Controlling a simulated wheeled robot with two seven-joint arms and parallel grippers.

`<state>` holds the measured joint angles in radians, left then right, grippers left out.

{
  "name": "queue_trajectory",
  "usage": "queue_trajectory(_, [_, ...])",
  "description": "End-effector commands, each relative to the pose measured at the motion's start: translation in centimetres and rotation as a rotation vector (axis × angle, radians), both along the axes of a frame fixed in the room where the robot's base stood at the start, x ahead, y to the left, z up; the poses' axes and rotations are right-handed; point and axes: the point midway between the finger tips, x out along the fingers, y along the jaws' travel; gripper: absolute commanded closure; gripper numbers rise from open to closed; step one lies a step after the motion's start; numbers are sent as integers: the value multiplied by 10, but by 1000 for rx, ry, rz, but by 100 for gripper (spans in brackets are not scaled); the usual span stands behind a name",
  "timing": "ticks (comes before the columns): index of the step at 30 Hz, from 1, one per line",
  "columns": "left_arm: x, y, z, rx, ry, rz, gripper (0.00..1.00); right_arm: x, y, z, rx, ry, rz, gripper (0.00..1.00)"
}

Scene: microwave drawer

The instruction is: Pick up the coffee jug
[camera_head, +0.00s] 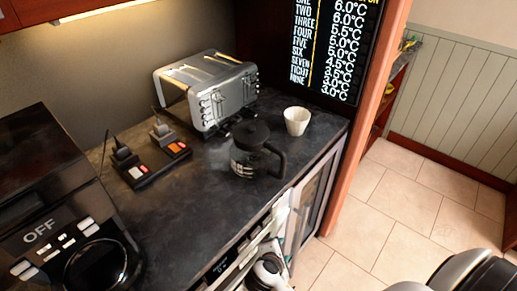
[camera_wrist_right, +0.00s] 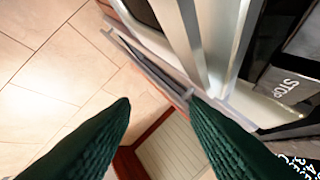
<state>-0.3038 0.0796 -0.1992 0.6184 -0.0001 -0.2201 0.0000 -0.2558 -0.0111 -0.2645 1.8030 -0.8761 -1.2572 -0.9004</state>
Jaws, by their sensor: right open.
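The coffee jug (camera_head: 257,155) stands upright on the dark counter in the head view. It has a black lid, a dark glass body with pale markings, and a black handle on its right side. My right gripper (camera_head: 280,232) is low in front of the counter edge, below and apart from the jug, and small in the head view. In the right wrist view its two green ribbed fingers (camera_wrist_right: 160,103) are spread with nothing between them. The jug does not show in the wrist view. My left gripper is not in view.
A silver toaster (camera_head: 215,95) stands behind the jug and a white cup (camera_head: 296,120) to its right. A black switch panel (camera_head: 155,162) lies left of it. A black appliance reading OFF (camera_head: 55,225) fills the left. The counter (camera_head: 185,205) is clear in front.

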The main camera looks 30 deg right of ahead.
Motion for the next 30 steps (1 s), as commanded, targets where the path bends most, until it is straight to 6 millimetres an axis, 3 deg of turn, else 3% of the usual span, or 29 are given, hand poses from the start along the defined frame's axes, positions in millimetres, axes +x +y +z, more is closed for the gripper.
queue_trajectory(1, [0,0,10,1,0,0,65,5,-4,35,-57,-11,1,59])
queue_trajectory(3, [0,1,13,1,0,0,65,11,-9,66,-164,2,19,59])
queue_trajectory(8, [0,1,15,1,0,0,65,29,-11,108,-422,72,100,59])
queue_trajectory(15, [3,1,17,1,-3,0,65,62,5,156,-828,224,225,59])
queue_trajectory(22, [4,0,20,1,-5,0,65,81,17,187,-1066,329,272,59])
queue_trajectory(30, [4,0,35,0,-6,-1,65,106,-21,191,-1080,337,271,59])
